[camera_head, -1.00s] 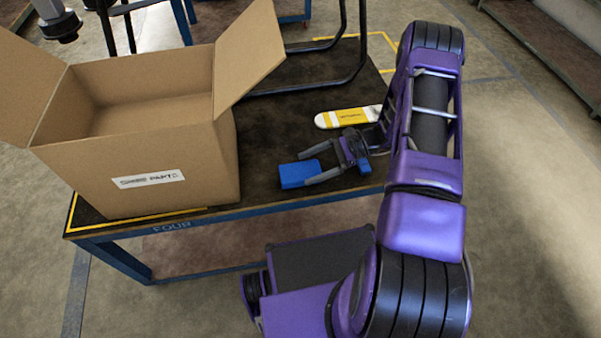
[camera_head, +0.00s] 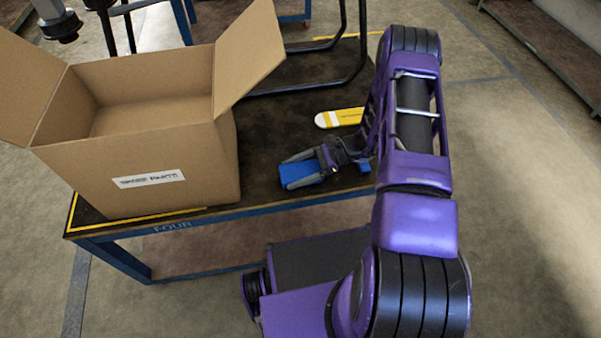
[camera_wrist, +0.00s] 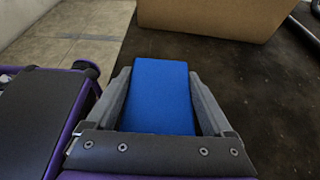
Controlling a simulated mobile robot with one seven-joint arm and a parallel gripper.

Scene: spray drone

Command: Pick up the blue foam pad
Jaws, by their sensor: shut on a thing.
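The blue foam pad (camera_head: 298,174) lies at the dark table top, right of the cardboard box. In the wrist view the pad (camera_wrist: 161,97) fills the space between the two grey fingers. My gripper (camera_head: 302,172) is shut on the pad, with one finger along each long side.
An open cardboard box (camera_head: 180,165) stands left of the pad on the table (camera_head: 262,140). A yellow and white object (camera_head: 340,118) lies behind my gripper, partly hidden by my arm. A black tubular frame (camera_head: 330,88) is at the back.

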